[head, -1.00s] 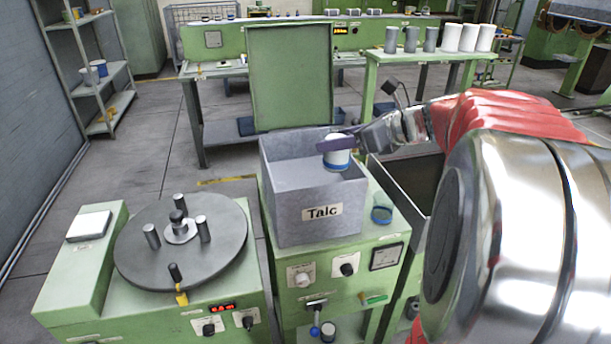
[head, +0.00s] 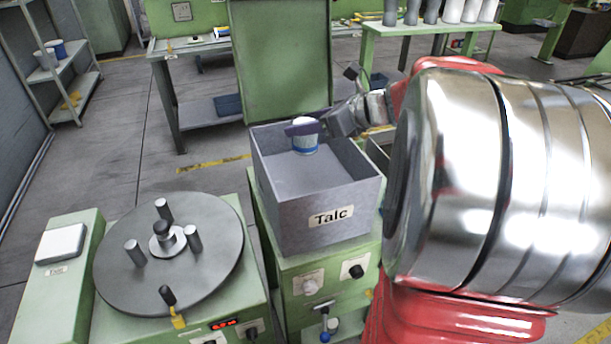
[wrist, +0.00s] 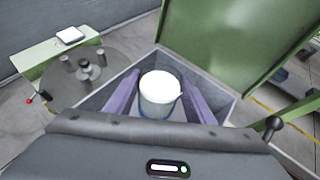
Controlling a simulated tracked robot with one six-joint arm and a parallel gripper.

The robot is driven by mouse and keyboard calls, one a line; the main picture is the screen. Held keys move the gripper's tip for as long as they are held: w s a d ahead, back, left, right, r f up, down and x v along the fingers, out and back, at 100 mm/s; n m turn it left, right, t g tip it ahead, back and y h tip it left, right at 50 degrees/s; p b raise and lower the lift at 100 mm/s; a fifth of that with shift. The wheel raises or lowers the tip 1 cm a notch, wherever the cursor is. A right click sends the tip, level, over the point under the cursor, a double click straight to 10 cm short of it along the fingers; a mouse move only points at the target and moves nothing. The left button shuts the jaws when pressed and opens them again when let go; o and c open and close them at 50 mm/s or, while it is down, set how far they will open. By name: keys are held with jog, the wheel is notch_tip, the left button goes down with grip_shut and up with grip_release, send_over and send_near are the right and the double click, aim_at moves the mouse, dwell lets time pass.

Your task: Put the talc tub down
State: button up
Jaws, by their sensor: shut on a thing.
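The talc tub (head: 306,142) is a small white tub with a blue lower part. My gripper (head: 302,129), with purple fingers, is shut on it inside the upper part of the open grey bin labelled "Talc" (head: 345,240). In the wrist view the tub (wrist: 158,93) stands between the two purple fingers of my gripper (wrist: 158,97), with the bin walls around it. The tub looks upright. I cannot tell whether its bottom touches the bin floor.
The bin stands on a green machine (head: 345,275), with a raised green panel (head: 282,70) behind it. A grey turntable with upright pegs (head: 200,265) is to the left. Grey and white cylinders (head: 450,12) stand on a green bench at the back.

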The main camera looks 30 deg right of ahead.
aim_at(317, 145)
jog(key=shift+s+d, duration=0.15)
jog(key=shift+d, duration=0.05)
jog(key=shift+f, duration=3.1)
jog(key=shift+f, duration=0.1)
jog(key=shift+f, duration=1.75)
jog(key=o, duration=1.2)
jog(key=shift+s+f, duration=0.1)
jog(key=shift+f, duration=0.05)
